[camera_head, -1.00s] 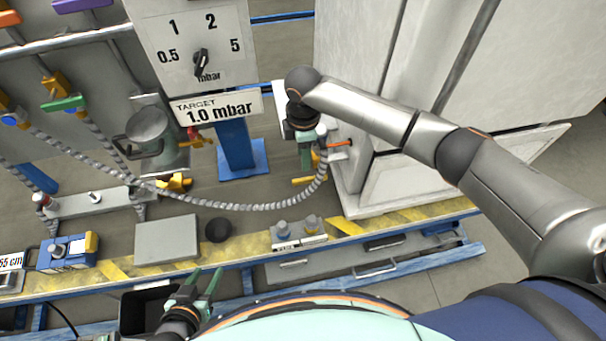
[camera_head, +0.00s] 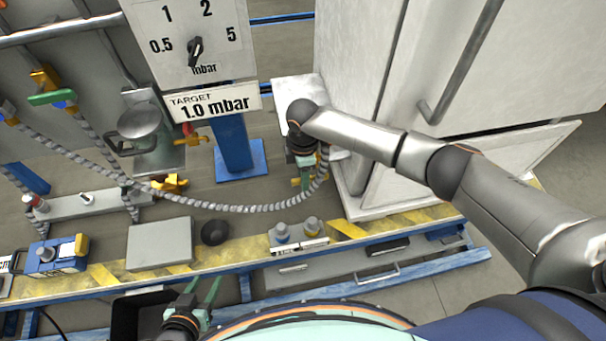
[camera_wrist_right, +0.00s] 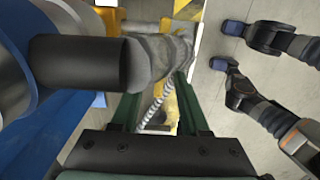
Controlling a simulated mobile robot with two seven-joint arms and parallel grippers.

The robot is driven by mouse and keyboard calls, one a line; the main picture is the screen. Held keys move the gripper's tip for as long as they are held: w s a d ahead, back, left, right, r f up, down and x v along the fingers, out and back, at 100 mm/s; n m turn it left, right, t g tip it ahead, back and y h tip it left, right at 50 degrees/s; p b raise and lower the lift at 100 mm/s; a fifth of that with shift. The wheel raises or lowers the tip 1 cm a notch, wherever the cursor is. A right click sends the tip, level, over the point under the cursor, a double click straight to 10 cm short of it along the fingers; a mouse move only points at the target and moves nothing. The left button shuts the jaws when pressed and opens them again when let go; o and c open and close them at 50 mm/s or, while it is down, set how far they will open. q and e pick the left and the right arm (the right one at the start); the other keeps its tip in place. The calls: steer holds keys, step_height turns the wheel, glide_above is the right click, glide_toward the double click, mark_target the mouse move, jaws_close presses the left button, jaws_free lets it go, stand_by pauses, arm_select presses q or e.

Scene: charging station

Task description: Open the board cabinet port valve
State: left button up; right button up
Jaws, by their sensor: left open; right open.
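The white cabinet (camera_head: 365,90) stands at the right, with the end of a grey corrugated hose (camera_head: 240,206) rising beside it. My right gripper (camera_head: 304,180) points down at the hose end by the cabinet's lower left edge. The arm and gripper hide most of the port there, so I cannot make out the valve clearly; a small yellow part shows just beside the fingers. In the right wrist view my green fingers (camera_wrist_right: 158,100) are apart, with the hose and a yellow part (camera_wrist_right: 171,108) seen between them. My left gripper (camera_head: 203,292) is open and empty at the bottom.
A gauge panel (camera_head: 188,45) with a "TARGET 1.0 mbar" sign stands behind. A large black cylinder (camera_wrist_right: 75,62) is close in the wrist view.

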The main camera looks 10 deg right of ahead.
jaws_close()
stand_by(1.3)
